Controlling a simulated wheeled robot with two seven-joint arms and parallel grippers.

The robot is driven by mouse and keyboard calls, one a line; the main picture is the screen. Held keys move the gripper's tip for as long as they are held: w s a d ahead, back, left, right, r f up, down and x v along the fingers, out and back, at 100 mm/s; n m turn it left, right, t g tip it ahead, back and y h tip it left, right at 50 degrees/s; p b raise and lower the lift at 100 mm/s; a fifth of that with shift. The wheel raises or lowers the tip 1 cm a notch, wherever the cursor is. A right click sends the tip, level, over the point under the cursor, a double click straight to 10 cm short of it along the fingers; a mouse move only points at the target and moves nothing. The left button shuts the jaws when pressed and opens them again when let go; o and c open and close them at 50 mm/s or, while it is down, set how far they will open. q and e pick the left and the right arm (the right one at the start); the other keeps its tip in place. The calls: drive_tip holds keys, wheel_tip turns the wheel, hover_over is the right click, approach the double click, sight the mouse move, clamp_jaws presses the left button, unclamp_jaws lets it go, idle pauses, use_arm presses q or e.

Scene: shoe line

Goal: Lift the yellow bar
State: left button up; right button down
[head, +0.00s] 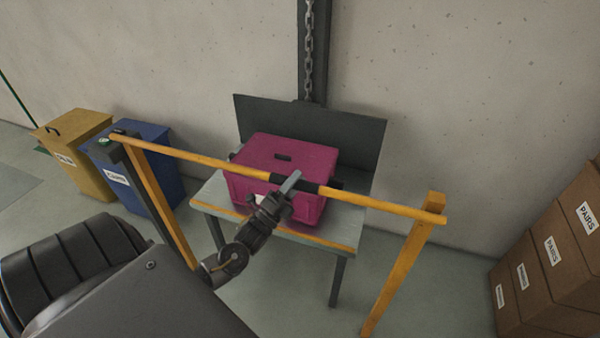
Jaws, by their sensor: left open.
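My right gripper is not in view.
Behind the bar, a magenta crate (300,152) stands on a grey table (215,195) with a dark back panel (355,140). A blue bin (160,165) and a yellow bin (75,135) stand left. Stacked cardboard boxes (565,245) stand right.

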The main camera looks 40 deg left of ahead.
use_arm(q)
drive_tip(key=shift+x, duration=0.9)
clamp_jaws()
